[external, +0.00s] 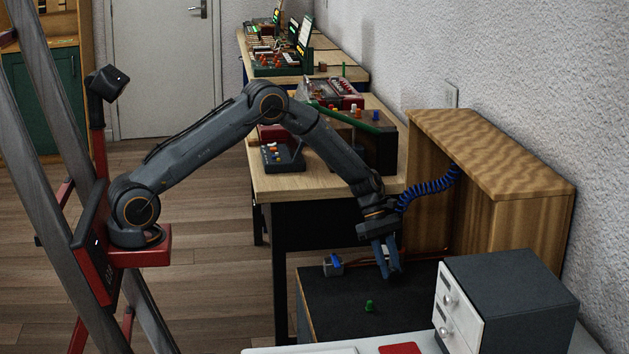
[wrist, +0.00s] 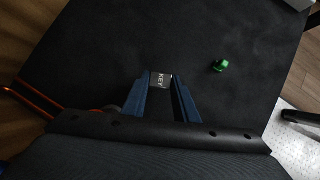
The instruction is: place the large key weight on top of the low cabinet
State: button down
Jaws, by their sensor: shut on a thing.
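My gripper (external: 387,268) hangs pointing down over the low cabinet with the dark top (external: 335,300). In the wrist view its blue fingers (wrist: 160,82) are shut on a small grey block lettered KEY, the large key weight (wrist: 160,79). The fingers hide the weight's sides, and I cannot make it out in the external view. The dark cabinet top (wrist: 90,50) fills most of the wrist view beneath it. I cannot tell whether the weight touches that top or hangs just above it.
A small green piece (external: 370,306) stands on the cabinet top, also in the wrist view (wrist: 220,66). A grey thing with a blue part (external: 333,265) sits at its back left. A grey drawer unit (external: 510,290) and a tall wooden case (external: 530,220) stand to the right.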

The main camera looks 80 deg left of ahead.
jog(key=shift+f, duration=1.4)
jog(key=c, duration=1.4)
grip_release()
jog(key=shift+f, duration=0.1)
jog(key=v, duration=1.2)
jog(key=s+d+r+m+g+y, duration=0.1)
jog(key=s+d+r+m, duration=0.1)
jog(key=s+r+m, duration=0.55)
jog(key=s+d+r+m+g+y, duration=0.15)
jog(key=s+r, duration=0.25)
jog(key=s, duration=0.7)
jog(key=s+d+r+m+y, duration=0.1)
jog(key=s+m, duration=0.4)
jog(key=s, duration=0.6)
jog(key=s+d+r+m+y, duration=0.1)
jog(key=s+m+y, duration=0.2)
jog(key=s+m, duration=0.3)
jog(key=s, duration=0.5)
jog(key=shift+s+d+r+p, duration=0.2)
jog(key=shift+s+p, duration=0.1)
jog(key=shift+p, duration=0.1)
